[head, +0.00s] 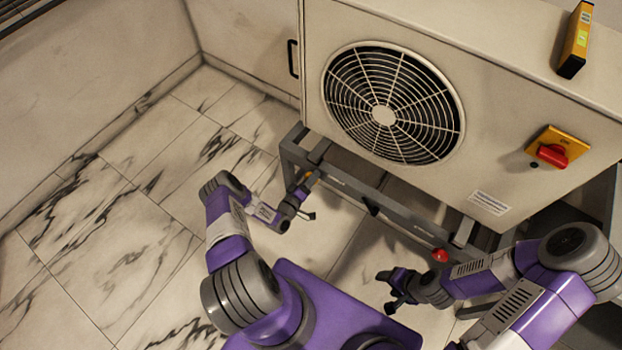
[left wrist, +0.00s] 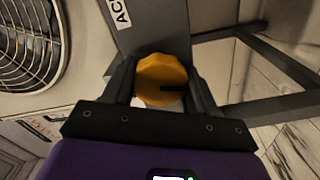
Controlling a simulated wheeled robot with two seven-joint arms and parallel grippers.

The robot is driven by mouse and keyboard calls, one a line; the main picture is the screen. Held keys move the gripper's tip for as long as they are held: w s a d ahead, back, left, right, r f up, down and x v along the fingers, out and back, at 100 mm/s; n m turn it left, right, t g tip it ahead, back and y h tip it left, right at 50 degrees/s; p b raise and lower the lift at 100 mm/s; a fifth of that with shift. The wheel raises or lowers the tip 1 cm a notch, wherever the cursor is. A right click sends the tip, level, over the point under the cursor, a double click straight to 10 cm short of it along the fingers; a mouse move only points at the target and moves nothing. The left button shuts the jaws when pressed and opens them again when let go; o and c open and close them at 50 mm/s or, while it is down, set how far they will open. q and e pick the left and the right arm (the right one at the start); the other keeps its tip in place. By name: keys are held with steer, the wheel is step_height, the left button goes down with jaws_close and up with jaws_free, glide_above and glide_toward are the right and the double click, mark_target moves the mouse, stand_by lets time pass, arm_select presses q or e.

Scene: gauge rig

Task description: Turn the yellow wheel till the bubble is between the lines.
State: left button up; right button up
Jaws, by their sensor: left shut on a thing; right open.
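The yellow wheel (left wrist: 158,76) sits between the two fingers of my left gripper (left wrist: 162,88) in the left wrist view, with a dark mark on its face. In the head view my left gripper (head: 304,190) is at the left end of the grey frame under the cabinet, and only a small part of the wheel shows there. A yellow level (head: 577,40) with a green window (head: 582,38) lies on top of the cabinet. The bubble and lines are too small to make out. My right gripper (head: 392,290) is open and empty, above the floor.
The beige cabinet (head: 490,110) has a round fan grille (head: 393,103) and a red switch (head: 552,155) on a yellow plate. A red knob (head: 439,255) is on the grey frame (head: 340,185). The marble floor (head: 110,250) at left is clear.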

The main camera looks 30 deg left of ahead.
arm_select(q)
steer(key=o, duration=1)
steer(key=shift+o, duration=0.2)
steer(key=s+p, duration=0.2)
steer(key=s, duration=0.5)
steer(key=shift+s+a, duration=0.25)
steer(key=shift+s, duration=0.05)
steer(key=w+d+r+m+g+h+p, duration=0.2)
steer(key=d+r+m+g+h+p, duration=0.25)
steer(key=d+g, duration=0.5)
steer(key=s+d+r+m+g+p, duration=0.1)
steer(key=s+d+r+g, duration=0.3)
steer(key=s, duration=0.4)
steer(key=s+d+r+m+g+y+p, duration=0.1)
steer(key=s+d+r+m+g+p, duration=0.1)
steer(key=s+d+r+m+g, duration=0.2)
steer(key=s+d+r, duration=0.3)
steer(key=s+r, duration=0.2)
steer(key=shift+s+r, duration=0.15)
steer(key=shift+r, duration=0.05)
